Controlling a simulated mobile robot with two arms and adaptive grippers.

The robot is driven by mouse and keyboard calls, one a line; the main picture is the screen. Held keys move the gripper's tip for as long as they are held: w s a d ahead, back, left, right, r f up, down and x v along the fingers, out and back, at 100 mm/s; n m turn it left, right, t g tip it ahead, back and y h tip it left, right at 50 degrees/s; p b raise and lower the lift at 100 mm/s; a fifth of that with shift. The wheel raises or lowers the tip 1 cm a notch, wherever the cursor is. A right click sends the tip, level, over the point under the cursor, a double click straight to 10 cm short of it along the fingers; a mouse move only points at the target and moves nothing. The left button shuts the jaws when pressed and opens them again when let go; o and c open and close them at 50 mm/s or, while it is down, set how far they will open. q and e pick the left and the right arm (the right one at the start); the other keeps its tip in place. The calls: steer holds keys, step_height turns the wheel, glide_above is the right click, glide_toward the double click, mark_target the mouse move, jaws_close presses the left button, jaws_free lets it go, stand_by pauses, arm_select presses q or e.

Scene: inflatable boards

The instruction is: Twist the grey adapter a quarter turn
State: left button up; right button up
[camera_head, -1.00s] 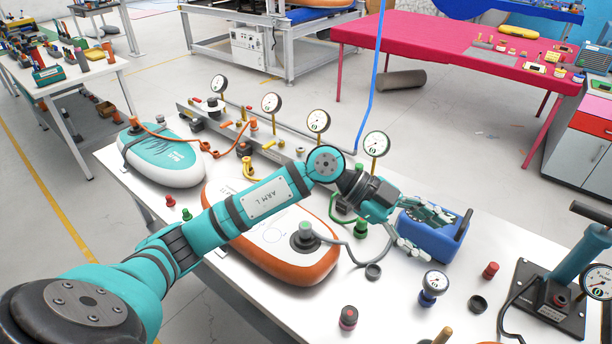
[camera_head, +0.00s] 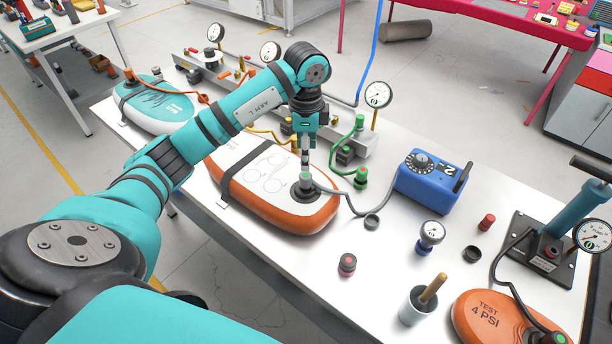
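The grey adapter (camera_head: 305,183) sits upright on the right end of the orange-edged inflatable board (camera_head: 300,217), and a grey hose leads from it to the right. My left arm reaches over the board from the left. My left gripper (camera_head: 305,166) points straight down, its slim fingers close together right above the adapter. The fingertips overlap the adapter's top in this view, so I cannot tell whether they touch or grip it. My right gripper is out of view.
A blue pump box (camera_head: 428,183) stands right of the adapter. Green fittings (camera_head: 361,178) and a tall gauge (camera_head: 378,96) stand behind. An orange test board lies front right.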

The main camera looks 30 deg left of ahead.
mark_target(306, 175)
arm_select(q)
step_height(306, 175, down, 9)
steer(key=shift+p, duration=0.95)
steer(key=shift+f, duration=0.65)
steer(key=shift+c, duration=0.4)
steer(key=c, duration=1.1)
steer(key=o, duration=0.5)
jaws_close()
steer(key=shift+r+n+p, duration=0.15)
steer(key=shift+n+p, duration=0.6)
steer(key=shift+n, duration=0.05)
steer(key=n+p, duration=0.1)
steer(key=n, duration=0.1)
steer(key=shift+n+p, duration=0.3)
steer(key=shift+n, duration=0.4)
